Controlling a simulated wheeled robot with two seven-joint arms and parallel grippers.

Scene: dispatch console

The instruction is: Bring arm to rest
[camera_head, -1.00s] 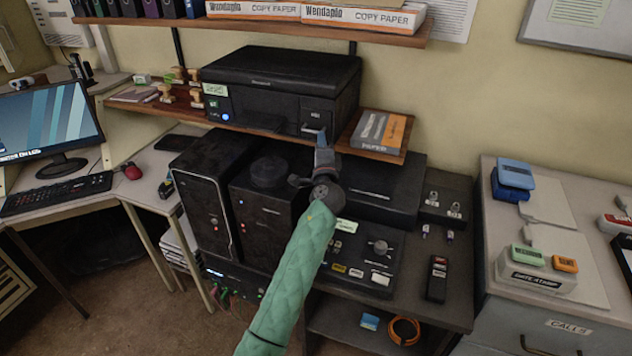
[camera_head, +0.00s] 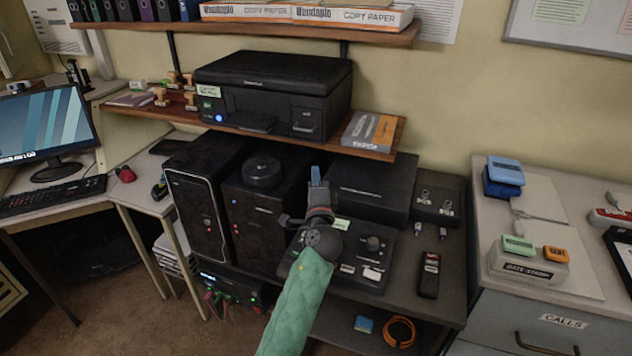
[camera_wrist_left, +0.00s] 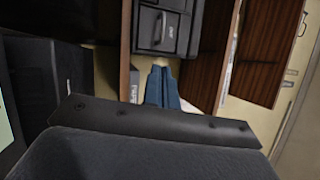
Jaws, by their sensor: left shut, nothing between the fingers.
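My left gripper (camera_head: 316,176) is in the middle of the head view, its arm in a green padded sleeve coming up from the bottom. Its blue fingers are shut and empty, pointing up and away, in front of the shelf and over the dark console desk. In the left wrist view the blue fingertips (camera_wrist_left: 162,88) lie together, with the shelf and printer beyond them. The arm covers part of the control panel (camera_head: 345,285). My right gripper is not in view.
A black printer (camera_head: 270,90) and paper packs (camera_head: 369,131) sit on the wooden shelf above the gripper. Two black computer towers (camera_head: 205,200) stand to the left. A black handset (camera_head: 429,275) lies on the desk at right. A date stamp box (camera_head: 530,268) is on the grey cabinet.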

